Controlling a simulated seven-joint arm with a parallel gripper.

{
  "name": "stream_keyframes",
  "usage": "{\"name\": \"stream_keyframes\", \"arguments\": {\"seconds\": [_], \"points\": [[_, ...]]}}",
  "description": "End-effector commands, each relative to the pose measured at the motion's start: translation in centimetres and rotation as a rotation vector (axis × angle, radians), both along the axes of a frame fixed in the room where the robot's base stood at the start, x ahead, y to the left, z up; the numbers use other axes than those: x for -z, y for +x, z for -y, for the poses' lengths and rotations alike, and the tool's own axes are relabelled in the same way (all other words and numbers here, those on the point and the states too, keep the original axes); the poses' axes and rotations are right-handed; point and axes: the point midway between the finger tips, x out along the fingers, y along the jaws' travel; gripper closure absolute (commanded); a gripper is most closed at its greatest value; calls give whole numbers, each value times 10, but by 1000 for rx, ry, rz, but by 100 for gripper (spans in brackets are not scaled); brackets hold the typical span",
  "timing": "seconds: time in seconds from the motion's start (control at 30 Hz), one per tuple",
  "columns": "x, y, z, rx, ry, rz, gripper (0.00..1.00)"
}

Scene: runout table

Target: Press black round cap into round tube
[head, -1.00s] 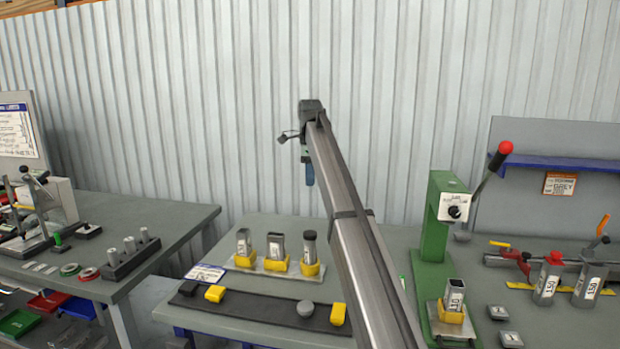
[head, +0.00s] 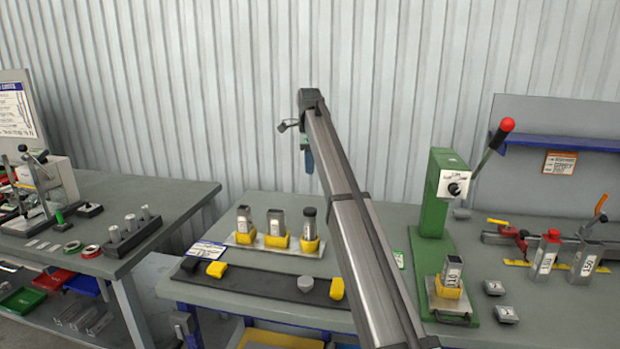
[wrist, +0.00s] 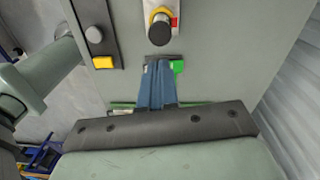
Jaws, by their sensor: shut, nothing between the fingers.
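The black round cap (head: 309,211) sits on top of the round tube (head: 309,227), the rightmost of three tubes standing in yellow holders. How deep it is seated I cannot tell. The wrist view shows the cap (wrist: 160,33) from above, covering the tube's mouth. My gripper (head: 309,164) has blue fingers and is above and behind that tube in the head view. In the wrist view my gripper (wrist: 160,66) is shut and empty, apart from the cap, with its fingertips below it in the picture.
A black strip (head: 255,283) in front holds a grey round cap (head: 305,284) and yellow pieces. Two other tubes (head: 244,219) (head: 276,222) stand left of the round one. A green lever press (head: 437,200) stands to the right. A green object (wrist: 178,66) lies near my fingertips.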

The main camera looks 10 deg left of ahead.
Motion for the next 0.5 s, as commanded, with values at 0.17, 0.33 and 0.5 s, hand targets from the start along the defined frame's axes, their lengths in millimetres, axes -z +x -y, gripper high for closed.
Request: {"name": "stream_keyframes", "arguments": {"seconds": [0.17, 0.33, 0.5], "points": [[39, -5, 2, -59, -7, -23, 100], [48, -5, 2, -212, 1, -25, 100], [57, -6, 3, -401, 11, -25, 100]]}}
